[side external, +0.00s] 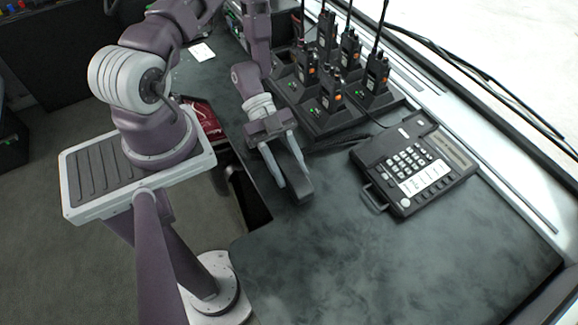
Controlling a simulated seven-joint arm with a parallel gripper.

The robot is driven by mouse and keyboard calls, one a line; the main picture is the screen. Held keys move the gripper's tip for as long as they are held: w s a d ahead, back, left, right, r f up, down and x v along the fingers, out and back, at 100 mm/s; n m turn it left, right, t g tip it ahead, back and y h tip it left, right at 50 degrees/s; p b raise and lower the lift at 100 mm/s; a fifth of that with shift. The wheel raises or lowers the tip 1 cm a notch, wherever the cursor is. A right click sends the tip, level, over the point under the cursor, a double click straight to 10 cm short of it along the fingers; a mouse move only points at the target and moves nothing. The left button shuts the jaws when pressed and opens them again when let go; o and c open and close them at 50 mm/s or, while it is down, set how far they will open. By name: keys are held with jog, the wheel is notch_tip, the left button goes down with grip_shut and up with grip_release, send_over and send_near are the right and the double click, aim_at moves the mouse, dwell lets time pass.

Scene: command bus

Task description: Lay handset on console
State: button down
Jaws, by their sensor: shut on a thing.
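My gripper (290,176) is shut on a dark handset (297,186), which hangs down between its pale fingers over the grey desk. Part of the handset is hidden by the fingers. The console (418,168) looks like a black desk phone with white keys and a white label strip. It sits on the desk to the right of my gripper, apart from the handset. I cannot tell whether the handset touches the desk.
Several handheld radios (327,38) with tall antennas stand in a black charger rack (318,120) just behind and right of my gripper. The grey desk (370,262) is clear in front of the console. A window ledge (517,165) runs along the right. A white paper (201,52) lies at the back.

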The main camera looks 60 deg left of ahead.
jog(key=shift+f, duration=0.5)
jog(key=c, duration=0.7)
grip_release()
